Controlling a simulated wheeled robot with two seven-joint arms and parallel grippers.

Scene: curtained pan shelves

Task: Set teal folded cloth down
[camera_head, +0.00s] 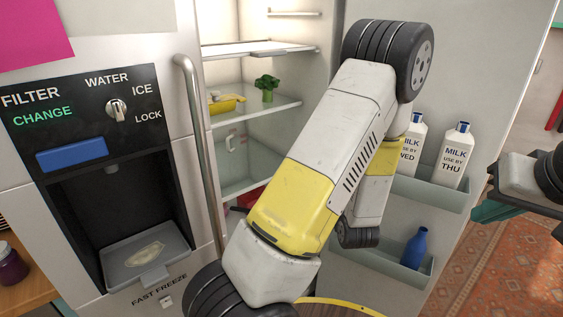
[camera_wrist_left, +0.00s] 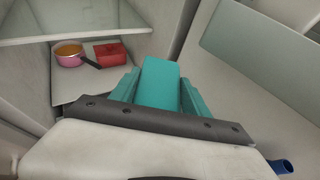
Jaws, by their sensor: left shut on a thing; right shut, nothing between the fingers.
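The teal folded cloth (camera_wrist_left: 160,82) is a flat teal slab in the left wrist view. My left gripper (camera_wrist_left: 160,92) is shut on it, with a teal finger on each side. It holds the cloth inside the open fridge, in front of a lower compartment floor (camera_wrist_left: 75,90). Whether the cloth touches anything beneath is hidden. In the head view my left arm crosses the fridge opening, and I cannot make out its gripper or the cloth. My right gripper (camera_head: 494,210) is at the right edge of the head view, with teal fingers shut and empty, away from the fridge shelves.
A pink pot (camera_wrist_left: 69,57) and a red container (camera_wrist_left: 110,53) stand at the back left of the compartment. A glass shelf (camera_wrist_left: 70,25) lies above them. Milk bottles (camera_head: 456,157) and a blue bottle (camera_head: 414,248) stand in door bins. Broccoli (camera_head: 267,86) sits on an upper shelf.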

